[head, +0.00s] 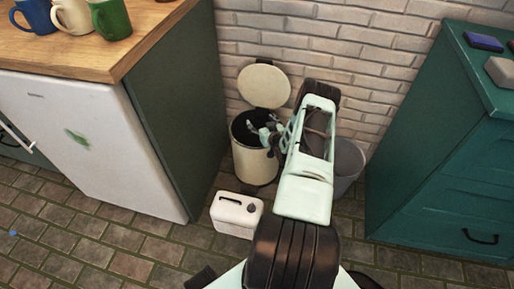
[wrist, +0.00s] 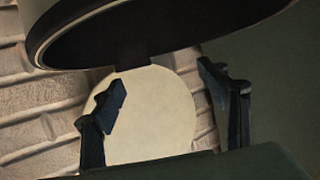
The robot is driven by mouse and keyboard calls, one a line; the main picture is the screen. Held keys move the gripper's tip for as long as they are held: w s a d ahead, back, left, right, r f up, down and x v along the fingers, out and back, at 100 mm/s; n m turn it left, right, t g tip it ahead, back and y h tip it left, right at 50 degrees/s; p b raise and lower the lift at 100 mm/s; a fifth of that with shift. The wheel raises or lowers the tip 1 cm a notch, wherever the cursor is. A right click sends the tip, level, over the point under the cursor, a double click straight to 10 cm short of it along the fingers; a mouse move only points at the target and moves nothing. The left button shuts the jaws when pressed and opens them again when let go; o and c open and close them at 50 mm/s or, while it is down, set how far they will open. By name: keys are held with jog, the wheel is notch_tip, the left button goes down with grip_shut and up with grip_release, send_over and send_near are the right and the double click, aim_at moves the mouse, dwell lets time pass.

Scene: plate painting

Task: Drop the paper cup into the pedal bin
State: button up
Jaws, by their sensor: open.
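The pedal bin (head: 254,166) is cream with a dark inside and stands against the brick wall. Its round lid (head: 264,86) is raised and leans back toward the wall. My gripper (head: 263,132) is over the bin's mouth, with its fingers apart and nothing seen between them. In the wrist view my gripper (wrist: 166,88) shows two dark, separated fingers, with the cream lid (wrist: 155,115) behind them and the bin's dark mouth (wrist: 160,35) across the top. I see no paper cup in either view; the inside of the bin is mostly dark or covered by my gripper.
A white canister (head: 237,214) stands on the floor in front of the bin. A grey bucket (head: 349,162) is right of the bin, partly behind my arm. A counter with mugs (head: 110,18) is at left; a teal cabinet (head: 440,150) is at right.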

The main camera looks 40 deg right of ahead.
jog(key=v, duration=1.2)
dwell(0.4)
